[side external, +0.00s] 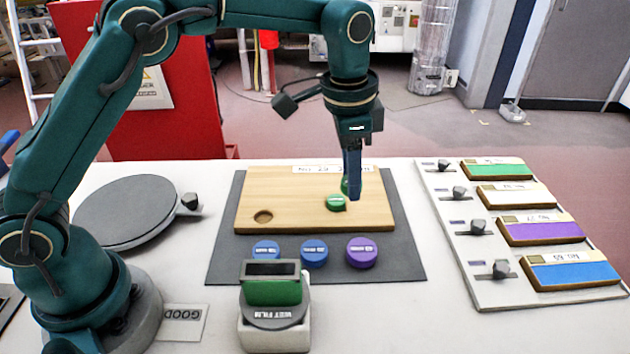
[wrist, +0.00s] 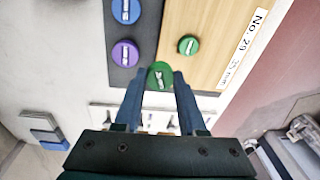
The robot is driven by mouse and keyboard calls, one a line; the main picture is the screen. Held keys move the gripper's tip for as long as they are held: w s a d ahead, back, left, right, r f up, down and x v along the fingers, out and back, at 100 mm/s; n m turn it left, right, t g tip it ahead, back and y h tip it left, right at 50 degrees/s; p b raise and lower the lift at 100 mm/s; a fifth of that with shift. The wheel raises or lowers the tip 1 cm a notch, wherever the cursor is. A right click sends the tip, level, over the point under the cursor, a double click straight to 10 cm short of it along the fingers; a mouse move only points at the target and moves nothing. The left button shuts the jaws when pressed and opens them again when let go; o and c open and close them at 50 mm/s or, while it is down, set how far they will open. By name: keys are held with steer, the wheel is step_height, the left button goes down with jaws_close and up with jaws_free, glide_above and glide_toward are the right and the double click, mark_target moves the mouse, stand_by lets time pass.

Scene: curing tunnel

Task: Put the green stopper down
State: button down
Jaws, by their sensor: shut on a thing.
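My gripper (wrist: 160,84) is shut on a green stopper (wrist: 160,75), with a finger on each side of it. In the side view the held stopper (side external: 345,186) is mostly hidden behind a finger, over the right part of the wooden board (side external: 290,185). I cannot tell there whether it touches the board. A second green stopper (side external: 336,202) is on the board just left of the fingertips; it also shows in the wrist view (wrist: 188,45). An empty round hole (side external: 263,216) is at the board's front left.
Two blue stoppers (side external: 266,250) (side external: 314,253) and a purple one (side external: 362,252) stand on the dark mat (side external: 405,265) before the board. A device with a green block (side external: 272,292) is in front. A slider panel (side external: 462,255) is right; a round plate (side external: 135,210) is left.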

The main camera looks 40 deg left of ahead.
glide_above(386, 258)
steer(key=f, duration=0.5)
steer(key=shift+s, duration=0.25)
steer(key=shift+f, duration=2)
steer(key=shift+f, duration=0.15)
steer(key=shift+c, duration=2.4)
jaws_free()
